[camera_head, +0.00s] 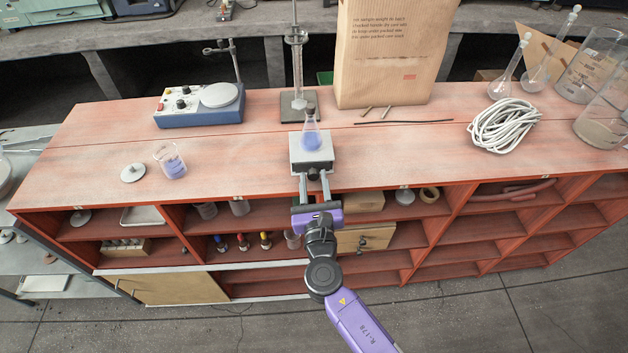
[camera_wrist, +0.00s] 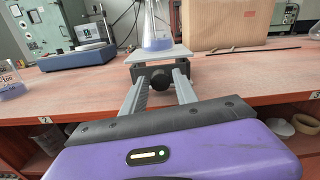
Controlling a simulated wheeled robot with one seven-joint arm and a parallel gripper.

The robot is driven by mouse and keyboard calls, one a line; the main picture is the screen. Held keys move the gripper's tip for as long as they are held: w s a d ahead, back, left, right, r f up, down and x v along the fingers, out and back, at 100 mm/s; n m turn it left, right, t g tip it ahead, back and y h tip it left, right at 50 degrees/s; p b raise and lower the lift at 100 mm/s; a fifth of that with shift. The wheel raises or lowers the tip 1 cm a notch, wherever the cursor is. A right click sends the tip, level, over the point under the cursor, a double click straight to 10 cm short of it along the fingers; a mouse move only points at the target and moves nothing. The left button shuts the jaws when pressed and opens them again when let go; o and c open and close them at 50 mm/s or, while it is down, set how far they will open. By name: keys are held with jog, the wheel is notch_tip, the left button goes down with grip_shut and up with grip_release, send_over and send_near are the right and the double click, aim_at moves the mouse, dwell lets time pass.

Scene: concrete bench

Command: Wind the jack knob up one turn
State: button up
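The lab jack (camera_head: 312,153) stands near the front edge of the red bench, its pale top plate carrying a conical flask (camera_head: 312,135) of blue-violet liquid. The flask stands upright and also shows in the wrist view (camera_wrist: 157,30). The dark jack knob (camera_wrist: 161,77) faces me on the jack's front; it shows small in the head view (camera_head: 313,174). My gripper (camera_head: 314,175) is open, with one grey finger on each side of the knob. In the wrist view (camera_wrist: 160,72) a gap shows between the knob and each finger. Exact fingertip depth is hard to tell.
A retort stand (camera_head: 299,100) is close behind the jack. A large paper bag (camera_head: 392,55) stands behind right, with a thin dark rod (camera_head: 403,122) before it. A beaker (camera_head: 170,161) and a blue stirrer (camera_head: 200,107) are left; coiled cable (camera_head: 504,126) lies right. Shelves (camera_head: 215,222) lie below.

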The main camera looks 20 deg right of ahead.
grip_shut()
jog(key=m+b, duration=0.2)
jog(key=shift+f+m, duration=0.25)
jog(key=shift+m, duration=0.05)
jog(key=shift+r+m+b, duration=0.25)
jog(key=shift+m+b, duration=0.2)
jog(key=shift+m, duration=0.65)
jog(key=shift+o, duration=2.2)
grip_release()
jog(key=v, duration=0.8)
jog(key=shift+b, duration=0.45)
